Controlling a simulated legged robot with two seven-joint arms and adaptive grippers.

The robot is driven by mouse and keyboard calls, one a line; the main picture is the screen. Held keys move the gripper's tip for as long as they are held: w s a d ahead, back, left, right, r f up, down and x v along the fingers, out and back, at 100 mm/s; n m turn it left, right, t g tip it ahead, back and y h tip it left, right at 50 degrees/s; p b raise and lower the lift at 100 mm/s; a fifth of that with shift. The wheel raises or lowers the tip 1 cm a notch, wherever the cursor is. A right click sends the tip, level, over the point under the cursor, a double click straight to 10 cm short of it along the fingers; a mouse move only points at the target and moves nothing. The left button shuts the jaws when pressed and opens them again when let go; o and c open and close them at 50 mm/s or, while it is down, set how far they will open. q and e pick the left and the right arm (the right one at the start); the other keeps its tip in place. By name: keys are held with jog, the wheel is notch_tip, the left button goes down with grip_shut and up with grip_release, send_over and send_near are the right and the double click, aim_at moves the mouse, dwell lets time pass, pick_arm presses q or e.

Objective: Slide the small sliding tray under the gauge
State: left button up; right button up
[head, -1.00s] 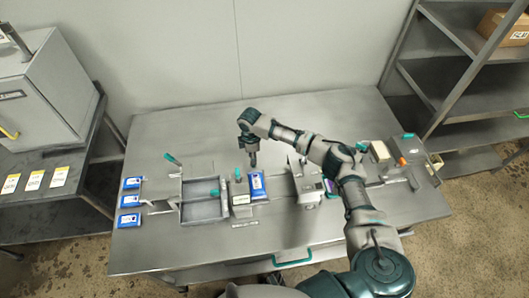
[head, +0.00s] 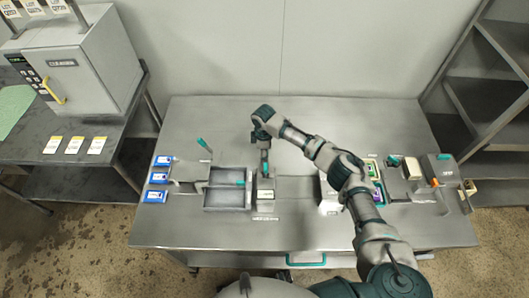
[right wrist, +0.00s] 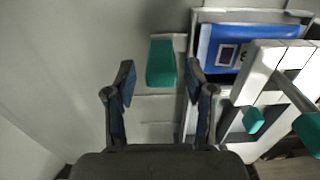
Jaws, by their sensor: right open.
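My right gripper (right wrist: 160,85) is open, with its two fingers on either side of a teal handle (right wrist: 162,62). I cannot tell if they touch it. A blue packet (right wrist: 221,38) lies in a grey-rimmed small tray (right wrist: 255,14) up and right of the handle in the right wrist view. The white barred frame, apparently the gauge (right wrist: 266,58), overlaps the packet's right part. In the head view my right gripper (head: 264,172) points down just behind a small grey and white fixture (head: 265,194). The blue packet is not visible there. My left gripper is out of view.
A grey two-part bin (head: 227,200) stands close to the left of the fixture, with blue packets (head: 157,178) beyond it. Boxes and a grey device (head: 440,168) stand at the right.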

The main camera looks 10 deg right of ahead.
jog(key=shift+r, duration=0.1)
notch_tip(320, 180, up, 12)
dwell(0.4)
jog(key=shift+f, duration=0.2)
